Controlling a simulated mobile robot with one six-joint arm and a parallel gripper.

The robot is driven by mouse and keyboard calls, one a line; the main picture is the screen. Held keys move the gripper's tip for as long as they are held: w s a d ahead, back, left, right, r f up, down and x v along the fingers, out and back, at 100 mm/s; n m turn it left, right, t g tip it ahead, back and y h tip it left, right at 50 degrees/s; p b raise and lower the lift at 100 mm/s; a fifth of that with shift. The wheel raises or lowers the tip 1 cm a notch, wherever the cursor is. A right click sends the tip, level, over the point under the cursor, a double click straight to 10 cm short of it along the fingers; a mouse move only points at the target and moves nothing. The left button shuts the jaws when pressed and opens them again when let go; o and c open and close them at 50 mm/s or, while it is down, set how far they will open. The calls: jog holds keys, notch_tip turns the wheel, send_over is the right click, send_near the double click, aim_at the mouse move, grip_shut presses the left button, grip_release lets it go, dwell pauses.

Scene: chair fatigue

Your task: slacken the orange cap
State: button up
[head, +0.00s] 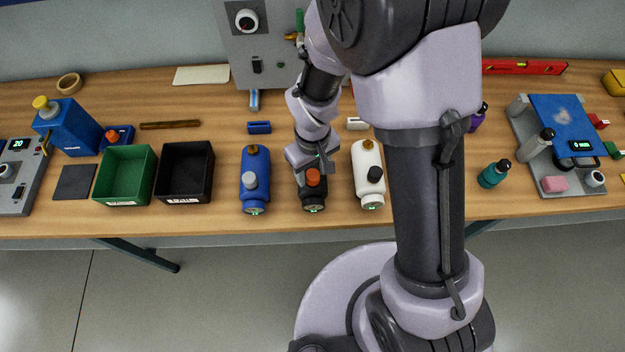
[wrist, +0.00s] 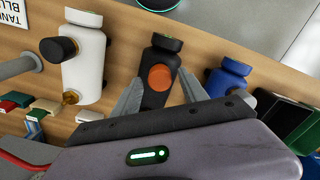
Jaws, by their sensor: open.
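The orange cap (head: 313,177) is a round knob on the side of a black canister (head: 313,201), which lies between a blue canister (head: 254,190) and a white canister (head: 367,157) near the table's front edge. In the wrist view the orange cap (wrist: 160,77) faces the camera on the black canister (wrist: 162,54). My gripper (wrist: 160,76) is open. Its two fingers stand on either side of the black canister, around the cap in the picture. I cannot tell whether they touch it. In the head view my wrist hides the canister's far end.
A black bin (head: 185,172) and a green bin (head: 126,175) stand to the left. The white canister's black knob (head: 375,174) sticks up nearby.

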jog(key=shift+f+b, duration=0.4)
jog(key=shift+f, duration=0.55)
jog(key=shift+r, duration=0.1)
jog(key=m+b, duration=0.1)
jog(key=m, duration=0.1)
jog(key=shift+m, duration=0.3)
jog(key=shift+m+b, duration=0.35)
jog(key=shift+m, duration=0.35)
